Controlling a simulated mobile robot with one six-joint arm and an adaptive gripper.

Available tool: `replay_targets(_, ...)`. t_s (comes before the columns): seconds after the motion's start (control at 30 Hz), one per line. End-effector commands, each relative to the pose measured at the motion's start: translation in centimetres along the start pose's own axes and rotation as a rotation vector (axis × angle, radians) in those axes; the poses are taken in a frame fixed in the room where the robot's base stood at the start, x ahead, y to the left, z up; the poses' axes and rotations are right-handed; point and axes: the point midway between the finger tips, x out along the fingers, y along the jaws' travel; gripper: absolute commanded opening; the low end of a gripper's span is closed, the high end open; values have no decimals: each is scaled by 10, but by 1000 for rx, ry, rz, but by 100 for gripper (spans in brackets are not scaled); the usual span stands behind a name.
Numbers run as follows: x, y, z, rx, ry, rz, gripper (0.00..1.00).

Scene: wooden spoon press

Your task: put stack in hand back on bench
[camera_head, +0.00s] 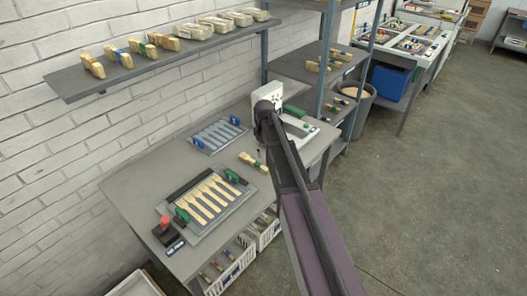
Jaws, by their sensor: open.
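A small bundle of pale wooden spoons (248,159) with a dark green band lies on the grey bench (135,187), between the two trays. My arm reaches over the bench from the lower right. My gripper (259,152) is small and mostly hidden past the dark end of the arm; only a slim dark part shows, close above the banded end of the bundle. It looks open, with nothing lifted in it. Whether a finger touches the bundle cannot be told.
A press tray (222,222) with several spoons and green handles is at the front. A slotted tray (200,141) with blue handles lies behind. A red button box (168,230) is at the front left. A wall shelf (72,84) holds several bundles. White crates (240,263) stand below.

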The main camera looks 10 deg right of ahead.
Motion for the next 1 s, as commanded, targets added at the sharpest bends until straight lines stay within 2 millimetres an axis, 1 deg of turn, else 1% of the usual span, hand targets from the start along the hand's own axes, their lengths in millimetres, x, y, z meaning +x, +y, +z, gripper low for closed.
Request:
replay_targets(0.03, -9, 0, 0, 0, 0, 0, 58)
replay_targets(0.33, -26, 0, 0, 0, 0, 0, 58)
replay_targets(0.53, -29, 0, 0, 0, 0, 0, 58)
replay_targets(1.0, -29, 0, 0, -1, 0, 0, 58)
